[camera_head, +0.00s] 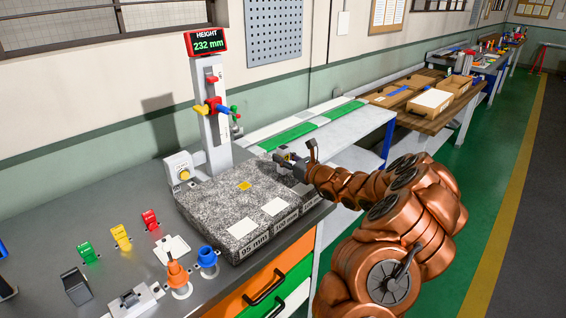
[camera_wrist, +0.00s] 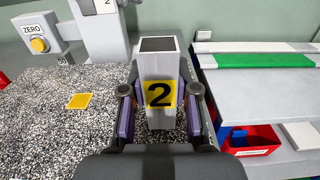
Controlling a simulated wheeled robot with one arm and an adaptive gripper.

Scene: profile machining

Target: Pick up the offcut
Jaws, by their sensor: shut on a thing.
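The offcut (camera_wrist: 158,65) is a light grey upright block with a dark top end and a yellow label marked "2". In the wrist view it stands between the two fingers of my gripper (camera_wrist: 160,93), which are shut on its sides. In the head view my gripper (camera_head: 293,162) is over the far right part of the speckled granite block (camera_head: 205,205), and the offcut is small and partly hidden there. I cannot tell whether its lower end touches the granite.
A height gauge (camera_head: 213,135) reading 232 mm stands behind the granite, with a ZERO button box (camera_head: 181,172) beside it. A yellow square (camera_wrist: 78,101) and white pads lie on the granite. Right of it are a grey bench (camera_head: 345,128) and a red bin (camera_wrist: 255,140).

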